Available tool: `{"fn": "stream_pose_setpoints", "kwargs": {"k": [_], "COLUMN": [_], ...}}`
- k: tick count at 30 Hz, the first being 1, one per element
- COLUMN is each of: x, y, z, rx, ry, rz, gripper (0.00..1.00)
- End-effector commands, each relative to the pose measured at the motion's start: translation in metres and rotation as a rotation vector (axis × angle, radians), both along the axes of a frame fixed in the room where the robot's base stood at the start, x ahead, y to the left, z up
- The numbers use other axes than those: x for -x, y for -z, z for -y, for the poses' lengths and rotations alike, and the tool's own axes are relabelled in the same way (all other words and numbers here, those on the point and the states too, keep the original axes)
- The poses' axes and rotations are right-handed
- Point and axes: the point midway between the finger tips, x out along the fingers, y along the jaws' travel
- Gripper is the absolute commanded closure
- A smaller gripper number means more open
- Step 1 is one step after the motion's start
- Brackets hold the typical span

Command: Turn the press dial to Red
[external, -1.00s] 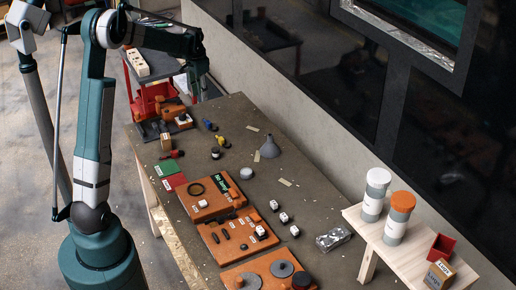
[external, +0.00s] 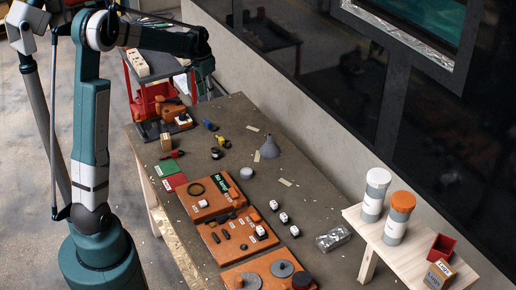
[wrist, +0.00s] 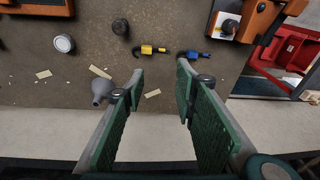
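The orange press (external: 171,112) stands at the far end of the workbench in the external view. A small white square plate with a dark round knob, which looks like the press dial (external: 183,119), is on its near right side. In the wrist view the dial (wrist: 229,26) is at the upper right, beside orange parts; its colour setting is too small to read. My gripper (external: 207,88) is raised above and to the right of the press, apart from it. In the wrist view my gripper (wrist: 160,82) is open, with nothing between its green pads.
Blue (wrist: 193,55) and yellow (wrist: 149,50) small tools lie on the bench near the press. A grey funnel (external: 269,147) stands farther along. Orange boards (external: 215,200) with loose parts fill the near bench. A wall with dark windows runs along the right.

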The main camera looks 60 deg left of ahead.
Motion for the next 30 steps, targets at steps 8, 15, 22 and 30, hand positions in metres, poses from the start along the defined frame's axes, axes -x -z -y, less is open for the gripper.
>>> {"fn": "stream_pose_setpoints", "kwargs": {"k": [8,15,22,30], "x": [0.0,0.004,0.015,0.035], "y": [0.004,0.021,0.052,0.095], "z": [-0.008,-0.044,-0.1,-0.164], "rx": [0.003,0.014,0.039,0.073], "ry": [0.004,0.027,0.067,0.12], "rz": [-0.005,-0.029,-0.064,-0.099], "gripper": [0.71,0.71,0.71,0.71]}}
